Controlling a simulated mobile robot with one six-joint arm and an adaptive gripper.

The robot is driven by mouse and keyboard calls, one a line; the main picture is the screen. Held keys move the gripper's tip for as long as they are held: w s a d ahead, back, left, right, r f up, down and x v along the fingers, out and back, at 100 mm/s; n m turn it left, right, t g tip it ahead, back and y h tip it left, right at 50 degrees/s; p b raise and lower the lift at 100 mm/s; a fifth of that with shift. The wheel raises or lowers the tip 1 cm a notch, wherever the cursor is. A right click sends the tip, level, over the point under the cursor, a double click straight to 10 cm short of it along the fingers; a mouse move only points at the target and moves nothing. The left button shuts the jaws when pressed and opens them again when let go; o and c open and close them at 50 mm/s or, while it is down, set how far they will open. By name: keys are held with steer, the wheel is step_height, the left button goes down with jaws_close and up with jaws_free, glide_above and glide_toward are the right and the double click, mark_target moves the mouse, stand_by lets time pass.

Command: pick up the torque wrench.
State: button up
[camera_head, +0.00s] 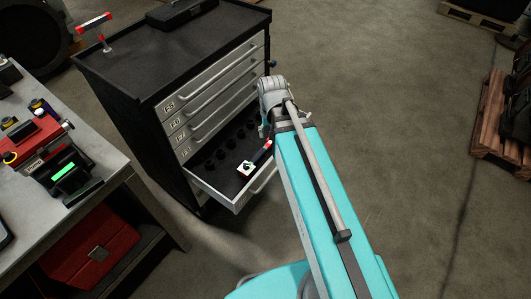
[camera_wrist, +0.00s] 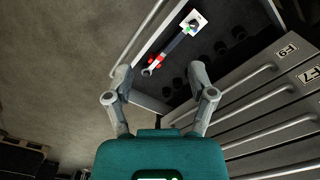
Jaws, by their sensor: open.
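The wrench (camera_head: 258,156) lies in the open bottom drawer (camera_head: 211,186) of the black tool cabinet. It has a red and black handle and a white piece with a green and black mark at one end. In the wrist view the wrench (camera_wrist: 177,46) lies aslant, its silver jaw end toward my gripper. My gripper (camera_wrist: 159,74) is open and empty, its two fingers apart to the left and right of that jaw end in the picture. The height between them cannot be told. In the head view my arm mostly hides the gripper.
The cabinet (camera_head: 125,115) has shut drawers above the open one, with bar handles. A workbench (camera_head: 112,165) stands at left with a red box and devices. Pallets (camera_head: 489,125) stand at right; floor between is clear.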

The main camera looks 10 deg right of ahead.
mark_target(258, 155)
steer(key=w+a+f+m+b, duration=0.1)
steer(key=w+f+m+b, duration=0.3)
steer(key=w+f+b, duration=0.4)
steer(key=w+f+m+b, duration=0.4)
steer(key=w+f+b, duration=0.4)
steer(key=f+b, duration=0.3)
step_height(258, 155, down, 2)
steer(key=shift+w+a+f+b, duration=0.1)
steer(key=shift+w+a+b, duration=0.25)
steer(key=shift+w+b, duration=0.05)
steer(key=shift+f, duration=0.15)
step_height(258, 155, down, 8)
steer(key=b, duration=0.8)
steer(key=shift+f, duration=0.15)
steer(key=shift+b, duration=0.3)
steer(key=f+b, duration=0.3)
steer(key=shift+s+f, duration=0.25)
steer(key=shift+s, duration=0.1)
steer(key=shift+f+b, duration=0.85)
steer(key=shift+b, duration=0.25)
